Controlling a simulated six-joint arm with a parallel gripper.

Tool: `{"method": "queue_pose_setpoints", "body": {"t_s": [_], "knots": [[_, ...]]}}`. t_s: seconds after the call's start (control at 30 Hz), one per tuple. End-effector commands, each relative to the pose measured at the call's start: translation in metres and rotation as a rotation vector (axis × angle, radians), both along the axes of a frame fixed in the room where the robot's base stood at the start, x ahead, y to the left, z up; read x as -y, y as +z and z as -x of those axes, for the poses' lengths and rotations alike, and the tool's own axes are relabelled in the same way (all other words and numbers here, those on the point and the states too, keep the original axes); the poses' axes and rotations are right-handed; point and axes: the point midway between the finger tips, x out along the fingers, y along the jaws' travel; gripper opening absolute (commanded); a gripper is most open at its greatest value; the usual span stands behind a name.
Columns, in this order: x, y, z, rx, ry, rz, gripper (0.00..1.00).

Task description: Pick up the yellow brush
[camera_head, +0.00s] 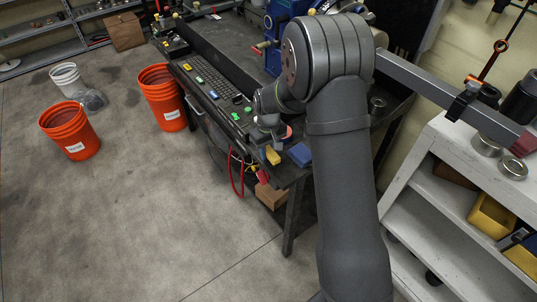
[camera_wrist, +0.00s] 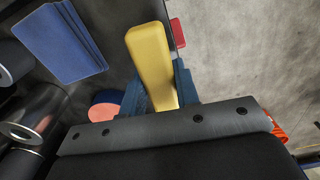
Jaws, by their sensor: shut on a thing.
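The yellow brush (camera_wrist: 150,55) shows in the wrist view as a long yellow block with rounded corners, pointing away from my gripper. My gripper (camera_wrist: 161,90) is shut on it, with one blue finger on each side. Its bristles do not show. In the head view the yellow brush (camera_head: 273,156) is a small yellow shape just below my gripper (camera_head: 268,142), near the bench's front corner. I cannot tell whether it touches the bench top.
A blue block (camera_wrist: 62,42) lies beside the brush; it also shows in the head view (camera_head: 299,154). A salmon-coloured disc (camera_wrist: 104,105) and metal cylinders (camera_wrist: 35,112) are close on the left. A red item (camera_wrist: 177,32) is right of the brush. Open floor (camera_head: 150,220) lies left of the bench.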

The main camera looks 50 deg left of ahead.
Motion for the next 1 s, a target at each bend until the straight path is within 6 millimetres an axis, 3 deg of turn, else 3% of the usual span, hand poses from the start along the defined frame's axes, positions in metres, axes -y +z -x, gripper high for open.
{"method": "queue_pose_setpoints", "body": {"t_s": [0.07, 0.5, 0.7, 1.0], "knots": [[-0.001, 0.018, 0.0, 0.002, 0.0, -0.006, 0.06], [0.075, 0.072, -0.056, 0.001, -0.003, -0.003, 0.06], [0.091, 0.083, -0.067, 0.0, -0.001, -0.001, 0.06], [0.094, 0.086, -0.069, 0.0, 0.0, 0.0, 0.06]]}}
